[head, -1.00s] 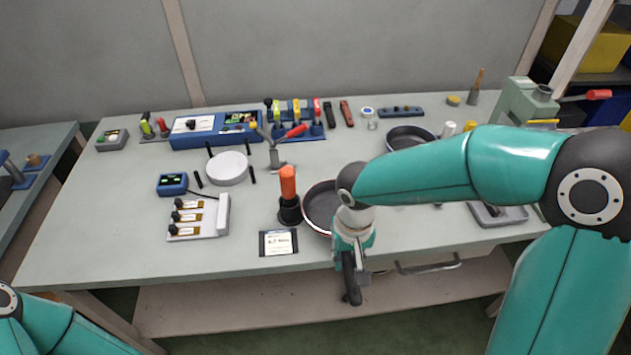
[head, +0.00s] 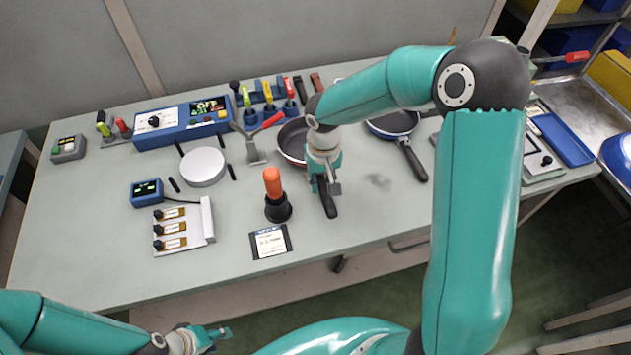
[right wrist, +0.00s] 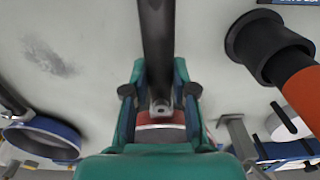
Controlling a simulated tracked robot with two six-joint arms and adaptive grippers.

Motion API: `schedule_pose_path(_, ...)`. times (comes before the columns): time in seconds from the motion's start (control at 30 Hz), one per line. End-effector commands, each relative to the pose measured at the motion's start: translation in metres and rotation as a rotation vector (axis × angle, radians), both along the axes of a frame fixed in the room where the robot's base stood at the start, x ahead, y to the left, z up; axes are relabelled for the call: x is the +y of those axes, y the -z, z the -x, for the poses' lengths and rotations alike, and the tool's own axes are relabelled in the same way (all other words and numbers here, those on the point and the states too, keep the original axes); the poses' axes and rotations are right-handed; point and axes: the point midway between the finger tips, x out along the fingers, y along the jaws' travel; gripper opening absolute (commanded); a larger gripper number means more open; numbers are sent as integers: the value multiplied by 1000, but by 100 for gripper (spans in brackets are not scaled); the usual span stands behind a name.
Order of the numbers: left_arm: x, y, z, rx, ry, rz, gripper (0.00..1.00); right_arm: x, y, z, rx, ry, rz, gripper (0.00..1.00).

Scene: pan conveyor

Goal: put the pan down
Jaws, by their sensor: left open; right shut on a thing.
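The pan (head: 292,141) has a dark inside and a reddish outer side. It is over the worktable, behind and right of the orange-handled tool, partly hidden by my right arm. My right gripper (head: 327,186) is shut on its black handle, which points toward the table's front. In the right wrist view the handle (right wrist: 157,45) runs between the fingers, and a strip of the red pan side (right wrist: 162,132) shows. I cannot tell whether the pan touches the table. My left gripper (head: 222,334) is open and empty, in front of the table at lower left.
A blue pan (head: 388,125) lies right of the held pan. The orange-handled tool (head: 273,185) stands in a black base close by. Bare tabletop with a dark smudge (head: 378,181) lies right of my gripper.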

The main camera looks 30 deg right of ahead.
Motion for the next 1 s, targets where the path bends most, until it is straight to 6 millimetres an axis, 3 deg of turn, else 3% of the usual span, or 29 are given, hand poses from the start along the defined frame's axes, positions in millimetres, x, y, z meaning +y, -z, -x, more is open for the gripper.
schedule_pose_path(0.17, 0, 16, 0, 1, 0, 0, 42, 6, 27, -4, 0, -14, 0, 0)
schedule_pose_path(0.4, 0, 15, 0, 1, 0, 0, 42, 8, 29, -5, -1, -17, -1, 0)
schedule_pose_path(0.43, 0, 16, 0, 0, 0, 0, 42, 8, 30, -4, 2, -18, 0, 28)
schedule_pose_path(0.6, 0, 16, 0, 0, 0, 0, 42, 8, 30, -4, 2, -18, 0, 51)
schedule_pose_path(1.0, 0, 16, 0, 0, 0, 0, 42, 8, 22, -5, -2, -19, 2, 51)
